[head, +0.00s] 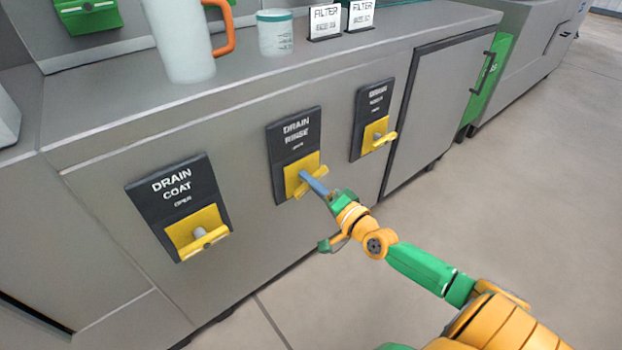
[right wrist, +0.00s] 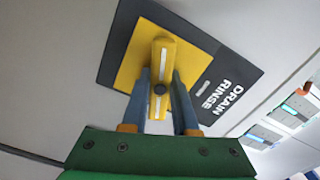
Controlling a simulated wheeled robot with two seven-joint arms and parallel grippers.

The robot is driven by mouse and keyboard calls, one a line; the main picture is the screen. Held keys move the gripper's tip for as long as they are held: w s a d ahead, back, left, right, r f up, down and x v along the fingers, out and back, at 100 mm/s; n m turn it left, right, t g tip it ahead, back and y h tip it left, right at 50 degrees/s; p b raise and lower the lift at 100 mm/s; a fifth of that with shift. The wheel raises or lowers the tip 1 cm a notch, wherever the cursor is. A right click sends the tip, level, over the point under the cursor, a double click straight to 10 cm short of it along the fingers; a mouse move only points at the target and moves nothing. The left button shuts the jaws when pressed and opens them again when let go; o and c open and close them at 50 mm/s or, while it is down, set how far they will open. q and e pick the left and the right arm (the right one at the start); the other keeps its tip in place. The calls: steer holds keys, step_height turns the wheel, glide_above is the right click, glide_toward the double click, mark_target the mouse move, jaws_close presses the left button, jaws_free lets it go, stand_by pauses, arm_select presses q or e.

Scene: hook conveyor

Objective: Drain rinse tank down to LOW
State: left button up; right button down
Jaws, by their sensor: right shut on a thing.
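The DRAIN RINSE valve has a dark label plate (head: 292,133) and a yellow plate (head: 297,168) on the front of the grey cabinet. My right gripper (head: 306,181) is at this valve, its fingers hiding most of the handle in the head view. In the right wrist view, the yellow valve handle (right wrist: 161,62) with a pale stripe stands between the two blue-grey fingers of the right gripper (right wrist: 160,100), which is shut on it. No rinse tank or level mark can be made out. My left gripper is not in view.
The DRAIN COAT valve (head: 197,232) is to the left; a third, similar valve (head: 377,132) is to the right. A pitcher with an orange handle (head: 183,45), a lidded cup (head: 275,35) and two FILTER cards (head: 325,22) stand on the counter. The floor (head: 520,170) at right is clear.

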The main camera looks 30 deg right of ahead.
steer(key=n+p, duration=0.1)
steer(key=n, duration=0.2)
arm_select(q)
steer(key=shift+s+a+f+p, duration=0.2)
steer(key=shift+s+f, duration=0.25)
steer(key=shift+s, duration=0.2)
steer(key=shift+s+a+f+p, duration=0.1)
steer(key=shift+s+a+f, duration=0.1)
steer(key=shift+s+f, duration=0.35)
arm_select(e)
steer(key=shift+n, duration=0.7)
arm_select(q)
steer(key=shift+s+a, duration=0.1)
arm_select(e)
steer(key=c, duration=0.7)
jaws_free()
steer(key=shift+s, duration=0.2)
arm_select(q)
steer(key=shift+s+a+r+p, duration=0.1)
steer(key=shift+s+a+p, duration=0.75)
steer(key=shift+p, duration=0.3)
arm_select(e)
steer(key=shift+s+d, duration=0.15)
steer(key=shift+s, duration=1.55)
steer(key=shift+s+d, duration=0.1)
steer(key=shift+s, duration=1.55)
